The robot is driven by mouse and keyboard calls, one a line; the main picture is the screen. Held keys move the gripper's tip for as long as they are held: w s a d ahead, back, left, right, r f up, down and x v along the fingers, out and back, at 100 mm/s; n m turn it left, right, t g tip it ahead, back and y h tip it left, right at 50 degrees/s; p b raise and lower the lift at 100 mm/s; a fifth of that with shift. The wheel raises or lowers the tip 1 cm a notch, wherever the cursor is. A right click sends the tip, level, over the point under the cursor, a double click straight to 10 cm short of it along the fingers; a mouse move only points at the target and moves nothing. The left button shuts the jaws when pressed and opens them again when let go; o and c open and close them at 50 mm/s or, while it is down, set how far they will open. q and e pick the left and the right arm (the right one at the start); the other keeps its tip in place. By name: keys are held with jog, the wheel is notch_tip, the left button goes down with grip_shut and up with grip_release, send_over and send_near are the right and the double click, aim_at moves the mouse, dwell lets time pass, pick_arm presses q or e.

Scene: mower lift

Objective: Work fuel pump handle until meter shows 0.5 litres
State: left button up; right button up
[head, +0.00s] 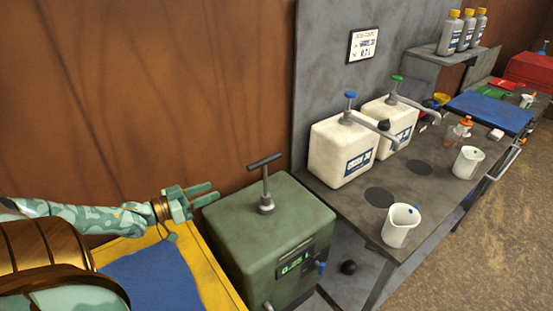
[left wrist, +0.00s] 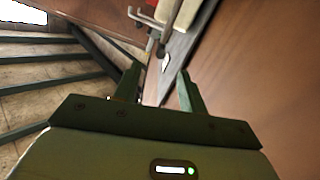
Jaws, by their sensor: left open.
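The green fuel tank (head: 242,247) stands at centre in the head view. Its T-shaped pump handle (head: 265,162) rises upright from a round fitting on top. The lit meter (head: 296,264) on its front reads about 0.25 L. My left gripper (head: 208,193) is open and empty, left of the handle and a little below its crossbar, not touching it. In the left wrist view the two fingers (left wrist: 158,85) are apart, and a handle-like bar shows beyond them. My right gripper is not in view.
A grey bench (head: 340,205) right of the tank holds a white jug (head: 400,225), a second jug (head: 467,162) and two white pump containers (head: 342,150). A brown wall is behind. A yellow-edged surface with a blue mat (head: 155,278) lies under my left arm.

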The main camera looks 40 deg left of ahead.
aim_at(256, 166)
pick_arm(q)
jog(key=shift+n+t, duration=0.4)
jog(key=b+x, duration=0.1)
jog(key=x, duration=0.4)
jog(key=b+x, duration=0.2)
jog(key=x, duration=0.3)
jog(key=a+r+b+x, duration=0.1)
jog(key=x, duration=0.4)
jog(key=shift+w+d, duration=0.1)
jog(key=shift+w, duration=0.2)
jog(key=shift+w+d, duration=0.25)
jog(key=shift+w, duration=0.45)
